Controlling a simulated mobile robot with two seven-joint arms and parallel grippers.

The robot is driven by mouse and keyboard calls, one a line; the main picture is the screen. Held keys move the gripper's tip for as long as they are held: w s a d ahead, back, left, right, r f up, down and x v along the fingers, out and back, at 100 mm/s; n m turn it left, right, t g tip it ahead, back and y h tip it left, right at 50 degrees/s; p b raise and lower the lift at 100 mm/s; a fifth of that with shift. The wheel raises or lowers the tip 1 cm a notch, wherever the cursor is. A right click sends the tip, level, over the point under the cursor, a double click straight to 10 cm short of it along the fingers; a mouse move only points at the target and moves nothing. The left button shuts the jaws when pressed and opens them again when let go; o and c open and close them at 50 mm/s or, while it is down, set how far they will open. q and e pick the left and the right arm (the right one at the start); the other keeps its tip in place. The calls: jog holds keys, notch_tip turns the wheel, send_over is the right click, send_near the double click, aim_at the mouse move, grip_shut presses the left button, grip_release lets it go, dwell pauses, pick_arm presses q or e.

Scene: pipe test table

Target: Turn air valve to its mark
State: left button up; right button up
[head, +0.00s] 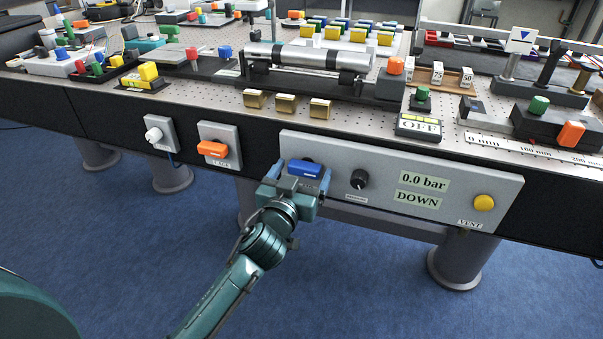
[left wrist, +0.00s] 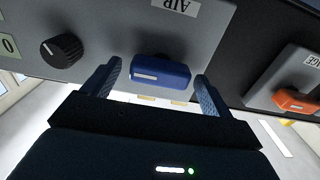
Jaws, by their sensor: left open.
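The air valve's blue handle (head: 304,169) sits on the left part of the grey front panel (head: 342,150). In the left wrist view the blue handle (left wrist: 161,74) lies nearly level, with a pale line on its face and an AIR label above it in that upside-down view. My left gripper (head: 292,186) is in front of the handle. In the left wrist view its open fingers (left wrist: 158,82) stand on either side of the handle, with gaps on both sides. The valve's mark cannot be made out. My right gripper is not in view.
A black knob (head: 359,179), a display reading 0.0 bar and DOWN (head: 421,190), and a yellow VENT button (head: 484,203) are on the same panel. An orange handle (head: 212,148) is on a plate to the left. Open blue floor lies in front.

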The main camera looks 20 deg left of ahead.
pick_arm(q)
jog(key=c, duration=1)
